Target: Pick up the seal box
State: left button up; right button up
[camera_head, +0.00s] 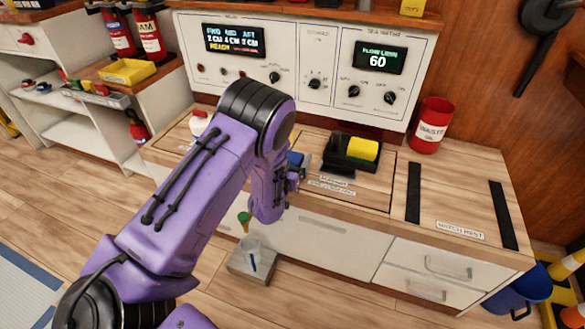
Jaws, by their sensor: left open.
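My left arm reaches over the wooden counter. Its gripper (294,178) is at the counter's front, mostly hidden behind the purple wrist; it is open. No box is labelled as the seal box legibly, so I cannot tell which thing it is. A small blue item (295,158) shows just behind the gripper, partly hidden by the arm; whether they touch is unclear. To its right, a black open tray (343,164) holds a yellow block (363,149). My right gripper is not in view.
A white panel (318,45) with displays and knobs backs the counter. A red waste can (430,126) stands at the back right. Black strips (413,192) mark the clear right part of the counter (455,195). A yellow bin (127,72) sits on the left shelf.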

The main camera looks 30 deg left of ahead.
pick_arm(q)
jog(key=c, duration=1.1)
